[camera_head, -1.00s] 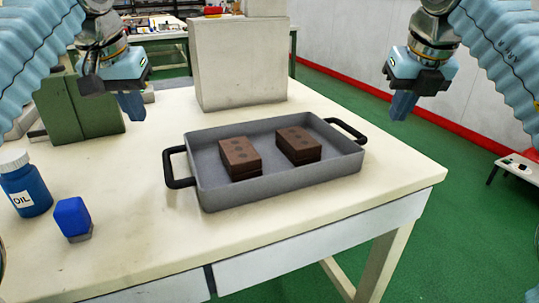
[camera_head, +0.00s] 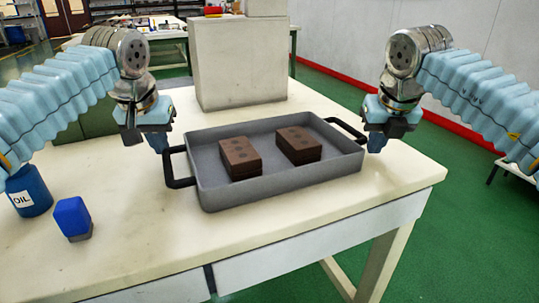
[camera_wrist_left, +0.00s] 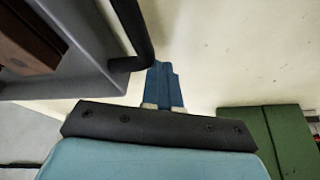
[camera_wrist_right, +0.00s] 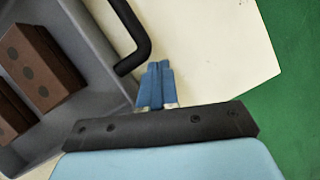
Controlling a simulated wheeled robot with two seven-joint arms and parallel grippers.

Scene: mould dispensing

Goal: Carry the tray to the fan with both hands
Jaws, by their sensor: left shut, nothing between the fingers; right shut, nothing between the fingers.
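The grey tray (camera_head: 225,197) sits on the table with two brown mould blocks inside, a left block (camera_head: 240,158) and a right block (camera_head: 298,145). It has a black handle at each end, the left handle (camera_head: 170,170) and the right handle (camera_head: 347,128). My left gripper (camera_head: 158,146) is shut and empty, just outside and above the left handle. In the left wrist view its blue fingertips (camera_wrist_left: 162,80) are close beside the handle. My right gripper (camera_head: 376,142) is shut and empty, just outside the right handle; its fingertips (camera_wrist_right: 156,82) show beside the handle in the right wrist view. The fan cannot be made out.
A blue oil bottle (camera_head: 28,192) and a small blue-topped object (camera_head: 72,217) stand at the table's left. A large pale block (camera_head: 240,65) stands behind the tray. A green box (camera_wrist_left: 270,135) is at the back left. The table front (camera_head: 300,215) is clear.

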